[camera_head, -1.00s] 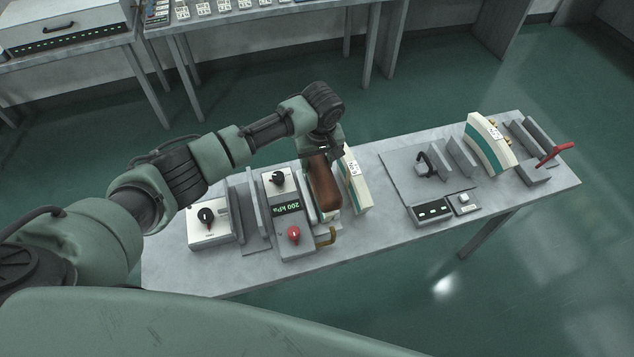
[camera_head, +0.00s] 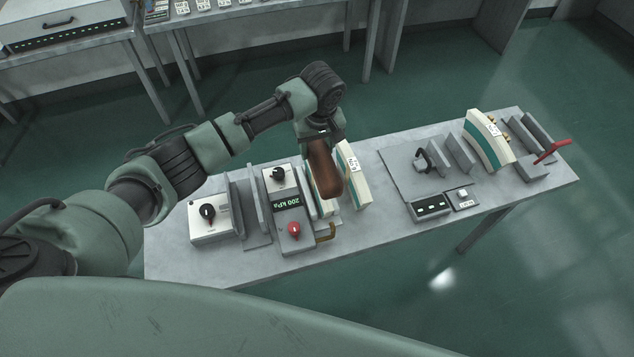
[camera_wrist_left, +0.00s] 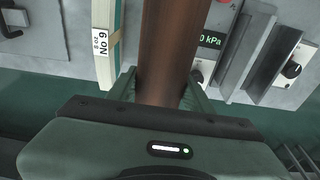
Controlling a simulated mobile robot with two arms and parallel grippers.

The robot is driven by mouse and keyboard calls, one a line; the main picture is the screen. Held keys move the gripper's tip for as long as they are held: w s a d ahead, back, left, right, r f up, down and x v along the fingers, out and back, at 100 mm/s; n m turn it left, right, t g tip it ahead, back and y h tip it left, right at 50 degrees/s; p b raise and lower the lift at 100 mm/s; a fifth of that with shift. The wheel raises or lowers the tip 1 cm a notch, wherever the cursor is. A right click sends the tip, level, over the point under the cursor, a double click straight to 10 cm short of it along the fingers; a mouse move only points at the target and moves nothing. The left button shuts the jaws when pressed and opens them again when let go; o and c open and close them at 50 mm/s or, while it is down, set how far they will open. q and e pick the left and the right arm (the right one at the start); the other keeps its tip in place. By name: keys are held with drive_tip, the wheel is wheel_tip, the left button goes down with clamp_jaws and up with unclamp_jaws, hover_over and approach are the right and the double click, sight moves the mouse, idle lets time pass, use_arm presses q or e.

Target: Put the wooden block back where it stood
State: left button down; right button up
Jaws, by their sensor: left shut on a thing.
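The wooden block (camera_head: 325,172) is brown and long. It hangs from my left gripper (camera_head: 322,137) above the middle-left part of the table, in front of the white curved pieces. In the left wrist view the wooden block (camera_wrist_left: 165,50) runs up the middle of the picture between the two fingers of my left gripper (camera_wrist_left: 165,88), which is shut on it. The lower end of the block overlaps the white pieces in the head view, so I cannot tell its exact height. My right gripper is not in view.
A control box with a green 200 kPa display (camera_head: 288,205) stands left of the block. A white curved piece (camera_head: 354,180) stands close on its right. A white box with a black knob (camera_head: 209,220) is farther left. A grey plate (camera_head: 400,180) lies right of centre.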

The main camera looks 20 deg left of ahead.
use_arm(q)
drive_tip(key=shift+r, duration=1.05)
